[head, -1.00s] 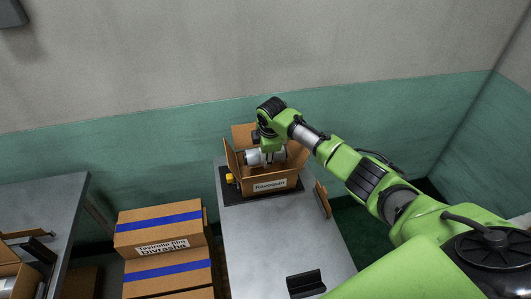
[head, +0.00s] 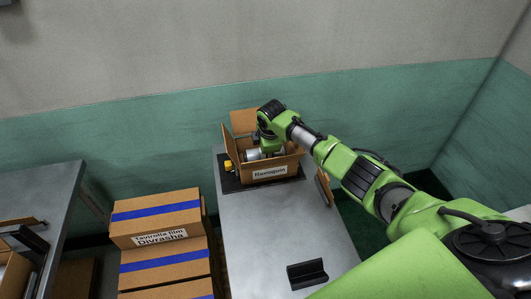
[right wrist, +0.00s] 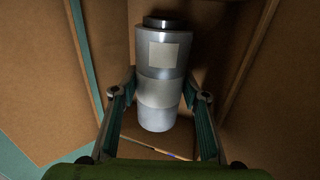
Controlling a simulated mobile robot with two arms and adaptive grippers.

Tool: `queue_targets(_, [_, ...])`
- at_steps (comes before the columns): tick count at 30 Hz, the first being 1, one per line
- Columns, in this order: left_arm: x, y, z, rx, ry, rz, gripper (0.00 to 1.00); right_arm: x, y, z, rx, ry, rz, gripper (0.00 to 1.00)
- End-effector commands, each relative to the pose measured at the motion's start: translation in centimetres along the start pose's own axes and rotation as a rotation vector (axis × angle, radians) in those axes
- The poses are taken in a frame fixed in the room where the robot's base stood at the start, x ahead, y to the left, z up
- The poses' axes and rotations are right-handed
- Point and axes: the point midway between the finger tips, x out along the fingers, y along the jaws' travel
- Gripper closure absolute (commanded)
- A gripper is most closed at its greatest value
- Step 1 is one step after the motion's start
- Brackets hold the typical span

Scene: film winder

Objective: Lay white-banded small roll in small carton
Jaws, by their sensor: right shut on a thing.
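The small roll (right wrist: 161,70) is a silvery cylinder with a pale band around it and a square label, seen in the right wrist view. My right gripper (right wrist: 160,98) is shut on it around the band. In the head view the roll (head: 253,154) shows partly, inside the open small carton (head: 270,174) on the metal table. My right gripper (head: 268,149) reaches down into that carton, its fingertips hidden by the walls. Whether the roll touches the carton floor cannot be told. My left gripper is not in view.
The carton stands on a dark mat (head: 232,186) with its flaps open. A yellow object (head: 228,165) is at its left. A black holder (head: 307,274) lies on the table's near part. Blue-banded boxes (head: 157,217) are stacked at left. The table's middle is clear.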

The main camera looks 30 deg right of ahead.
Motion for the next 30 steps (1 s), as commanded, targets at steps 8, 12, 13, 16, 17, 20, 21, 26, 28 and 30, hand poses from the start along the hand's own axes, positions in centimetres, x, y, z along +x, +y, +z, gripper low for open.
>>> queue_targets(8, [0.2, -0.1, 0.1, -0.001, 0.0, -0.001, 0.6, 0.3, 0.0, 0.0, 0.0, 0.001, 0.002, 0.87])
queue_targets(12, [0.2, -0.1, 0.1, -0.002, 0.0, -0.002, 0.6, 0.3, 0.0, 0.0, 0.0, 0.001, 0.002, 0.87])
queue_targets(13, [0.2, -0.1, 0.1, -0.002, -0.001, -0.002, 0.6, 0.3, 0.0, -0.1, 0.0, 0.001, 0.002, 0.87])
queue_targets(16, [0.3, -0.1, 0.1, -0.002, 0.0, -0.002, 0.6, 0.4, -0.1, -0.1, 0.0, 0.001, 0.002, 0.87])
queue_targets(17, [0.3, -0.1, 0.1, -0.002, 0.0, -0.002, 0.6, 0.5, -0.1, -0.1, 0.0, 0.001, 0.002, 0.87])
queue_targets(20, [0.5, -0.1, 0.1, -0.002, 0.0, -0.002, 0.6, 0.7, -0.2, -0.1, 0.0, 0.001, 0.002, 0.87])
queue_targets(21, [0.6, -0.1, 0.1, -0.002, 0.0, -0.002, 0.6, 0.8, -0.2, -0.1, 0.0, 0.001, 0.002, 0.87])
queue_targets(26, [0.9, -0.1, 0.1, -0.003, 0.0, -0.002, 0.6, 1.3, -0.4, -0.1, 0.0, 0.001, 0.002, 0.87])
queue_targets(28, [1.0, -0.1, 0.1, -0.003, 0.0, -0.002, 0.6, 1.5, -0.4, -0.1, -0.001, 0.001, 0.003, 0.87])
queue_targets(30, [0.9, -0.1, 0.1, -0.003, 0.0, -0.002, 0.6, 1.4, -0.4, -0.1, -0.001, 0.002, 0.003, 0.48])
